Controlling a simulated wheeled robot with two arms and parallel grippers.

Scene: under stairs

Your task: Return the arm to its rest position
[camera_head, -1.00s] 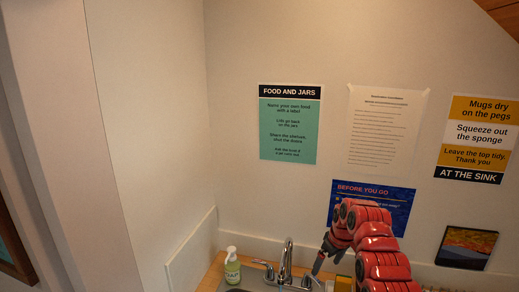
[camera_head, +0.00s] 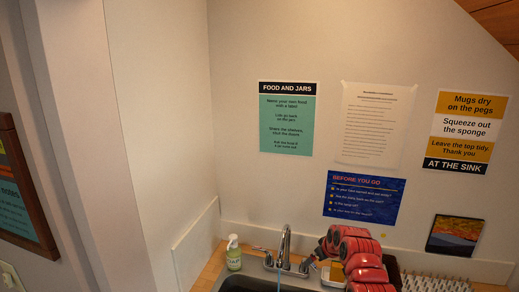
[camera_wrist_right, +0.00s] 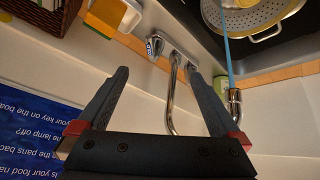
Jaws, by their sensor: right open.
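My right arm (camera_head: 352,256) is red and reaches in from the bottom right of the head view, in front of the back wall by the sink. My right gripper (camera_wrist_right: 163,78) is open in the right wrist view, with its two dark fingers apart and nothing held between them. The chrome tap (camera_wrist_right: 171,100) shows between and beyond the fingers; I cannot tell how far away. In the head view the gripper (camera_head: 306,265) is small and partly hidden, just right of the tap (camera_head: 284,250). My left gripper is not in view.
A thin blue stream (camera_wrist_right: 226,45) runs from the tap towards a colander (camera_wrist_right: 255,14) in the sink. A soap bottle (camera_head: 233,253) stands left of the tap. A pegged rack (camera_head: 436,284) lies right of my arm. Posters hang on the wall; space above the arm is clear.

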